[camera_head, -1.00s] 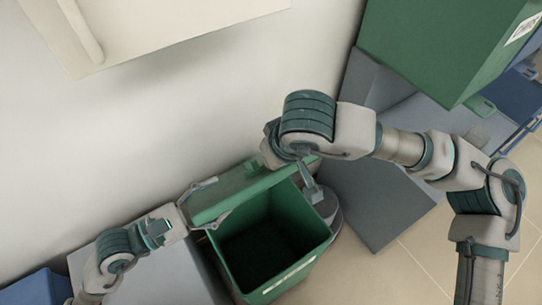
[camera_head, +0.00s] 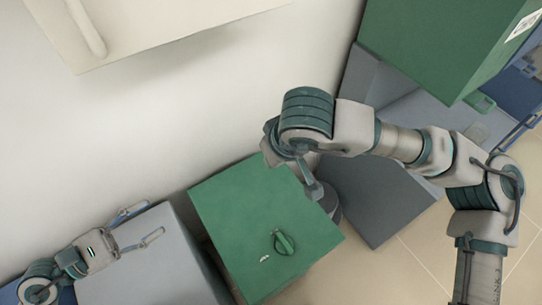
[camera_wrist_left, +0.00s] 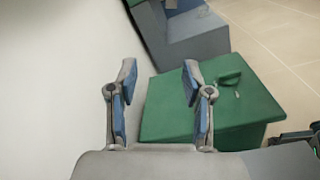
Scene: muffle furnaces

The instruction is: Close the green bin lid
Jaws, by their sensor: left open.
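The green bin is shut: its flat green lid (camera_head: 248,222) covers the top, and the dark inside is hidden. In the left wrist view the lid (camera_wrist_left: 252,105) lies ahead and to the right. My left gripper (camera_head: 138,226) is open and empty, left of the bin above a grey box and apart from the lid. Its two fingers also show in the left wrist view. My right gripper (camera_head: 312,186) is beside the bin's right back corner, mostly hidden by its own arm.
A grey box (camera_head: 150,275) stands left of the bin against the white wall (camera_head: 150,130). A grey bin (camera_head: 375,200) and a large green box (camera_head: 440,40) stand to the right. Tiled floor (camera_head: 420,260) is open at the lower right.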

